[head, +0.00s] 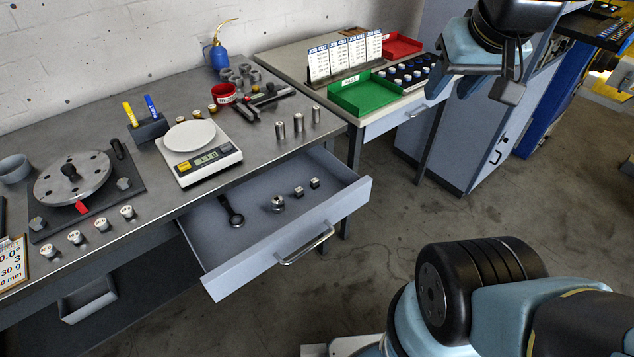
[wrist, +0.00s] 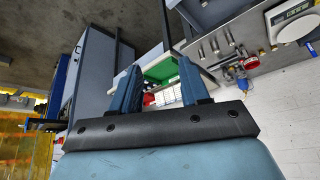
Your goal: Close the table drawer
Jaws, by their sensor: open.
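The table drawer (head: 236,268) is pulled well out from under the grey workbench (head: 275,150) in the head view. Its front panel carries a silver bar handle (head: 305,246). Inside lie a dark wrench (head: 231,212) and a few small metal parts (head: 278,203). My gripper (head: 490,88) is open and empty at the upper right, well apart from the drawer and raised above the floor. Its two blue fingers stand spread in the wrist view (wrist: 158,88), with nothing between them at close range.
The bench top holds a scale (head: 198,152), a rotor disc (head: 72,178) and several small cylinders. A second table with a green tray (head: 365,95) and its own shut drawer (head: 392,121) stands behind. My arm fills the lower right. Bare floor (head: 395,215) lies right of the drawer.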

